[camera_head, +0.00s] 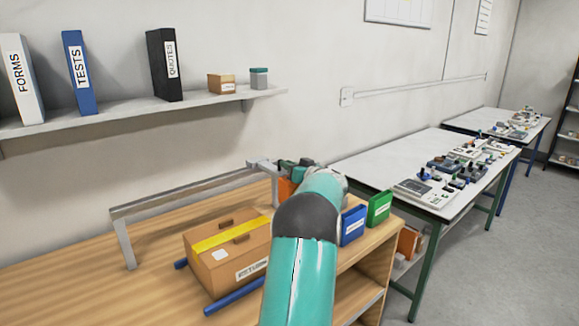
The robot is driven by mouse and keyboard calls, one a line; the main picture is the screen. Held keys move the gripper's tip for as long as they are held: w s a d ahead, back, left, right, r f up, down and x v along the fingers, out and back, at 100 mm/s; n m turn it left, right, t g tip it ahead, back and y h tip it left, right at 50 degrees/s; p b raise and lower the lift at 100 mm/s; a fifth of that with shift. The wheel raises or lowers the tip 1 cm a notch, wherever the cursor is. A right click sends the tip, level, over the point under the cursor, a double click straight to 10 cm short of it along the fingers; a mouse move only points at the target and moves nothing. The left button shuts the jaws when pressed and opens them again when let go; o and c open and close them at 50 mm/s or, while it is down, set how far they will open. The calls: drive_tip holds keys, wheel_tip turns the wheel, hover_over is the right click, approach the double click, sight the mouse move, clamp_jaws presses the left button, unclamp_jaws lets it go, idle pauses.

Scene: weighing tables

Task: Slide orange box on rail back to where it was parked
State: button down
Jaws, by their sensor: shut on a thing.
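The orange box (286,190) is at the right end of the grey rail (190,190), mostly hidden behind my teal arm. The rail stands raised on legs above the wooden bench and runs from the left toward the wall-side right. My gripper (289,170) is at the orange box and shut on it; its fingertips are largely hidden by my arm. The left and middle stretch of the rail is empty.
A cardboard box (215,260) with yellow tape and blue bars (235,297) sits before the rail. A shelf (130,115) with binders hangs above. White tables (430,150) stand at right.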

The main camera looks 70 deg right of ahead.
drive_tip(key=shift+s+d+r, duration=0.15)
drive_tip(key=shift+s+r, duration=0.05)
drive_tip(key=shift+s, duration=0.05)
drive_tip(key=c, duration=1.5)
unclamp_jaws()
drive_tip(key=shift+d+f, duration=0.15)
drive_tip(key=shift+o, duration=0.2)
drive_tip(key=shift+w, duration=0.15)
drive_tip(key=v, duration=1.4)
drive_tip(key=shift+a, duration=0.2)
drive_tip(key=shift+w, duration=0.2)
